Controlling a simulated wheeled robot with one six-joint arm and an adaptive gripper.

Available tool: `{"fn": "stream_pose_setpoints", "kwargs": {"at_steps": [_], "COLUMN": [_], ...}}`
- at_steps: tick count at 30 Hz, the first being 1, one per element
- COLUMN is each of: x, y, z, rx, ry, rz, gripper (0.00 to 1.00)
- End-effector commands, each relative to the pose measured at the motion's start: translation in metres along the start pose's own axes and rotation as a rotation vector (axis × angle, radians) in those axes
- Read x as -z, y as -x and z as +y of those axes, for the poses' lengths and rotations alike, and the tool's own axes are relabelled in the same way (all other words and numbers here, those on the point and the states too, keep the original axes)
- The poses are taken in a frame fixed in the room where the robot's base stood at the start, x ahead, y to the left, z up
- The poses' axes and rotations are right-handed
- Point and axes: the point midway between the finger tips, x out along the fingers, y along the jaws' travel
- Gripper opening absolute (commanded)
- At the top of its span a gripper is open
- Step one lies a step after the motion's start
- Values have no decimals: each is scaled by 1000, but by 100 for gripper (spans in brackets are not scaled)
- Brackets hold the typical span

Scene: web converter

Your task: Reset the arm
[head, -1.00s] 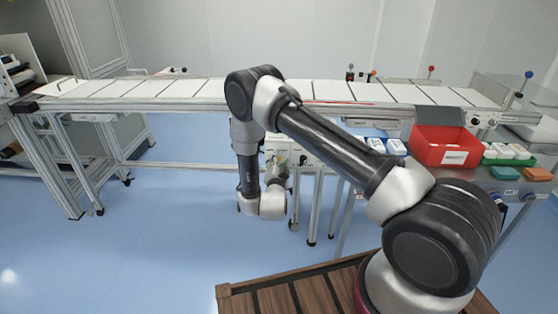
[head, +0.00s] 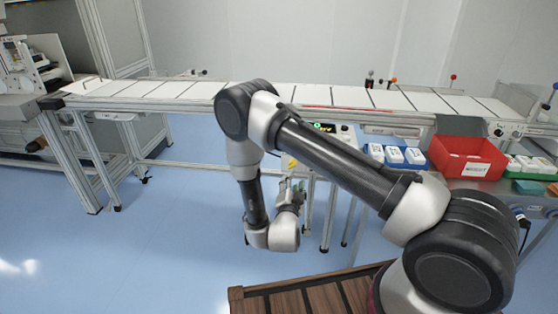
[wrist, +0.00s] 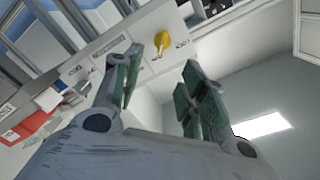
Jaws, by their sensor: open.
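My arm is folded in the head view, with the elbow raised and the forearm hanging down in front of the conveyor. My gripper (head: 291,190) hangs low at the end of it, partly hidden by my wrist links. In the wrist view my gripper (wrist: 163,62) is open, its two green-padded fingers spread apart with nothing between them. A pale panel with a yellow knob (wrist: 162,42) shows beyond the gap, at a distance I cannot tell.
A long conveyor (head: 210,91) with white panels runs across the back. A red bin (head: 467,157), blue trays of white items (head: 405,157) and green trays (head: 530,168) stand at right. Wooden slats (head: 315,297) lie in front. Blue floor (head: 130,250) is clear at left.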

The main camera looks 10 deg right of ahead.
Motion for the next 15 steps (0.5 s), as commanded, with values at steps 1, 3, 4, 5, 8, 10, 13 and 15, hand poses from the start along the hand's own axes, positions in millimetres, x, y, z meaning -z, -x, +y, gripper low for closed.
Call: {"fn": "stream_pose_setpoints", "kwargs": {"at_steps": [1, 3, 4, 5, 8, 10, 13, 15], "x": [0, -4, -9, -16, -50, -78, -104, -110], "y": [0, 0, 0, 1, 10, 29, 63, 84], "z": [0, 6, 11, 18, 52, 83, 102, 99], "rx": [0, -23, -47, -74, -194, -288, -385, -427], "ry": [6, 42, 62, 82, 183, 282, 406, 475], "rz": [0, -18, -39, -70, -247, -423, -687, -867], "gripper": [42, 42, 42, 42, 42, 42, 42, 42]}}
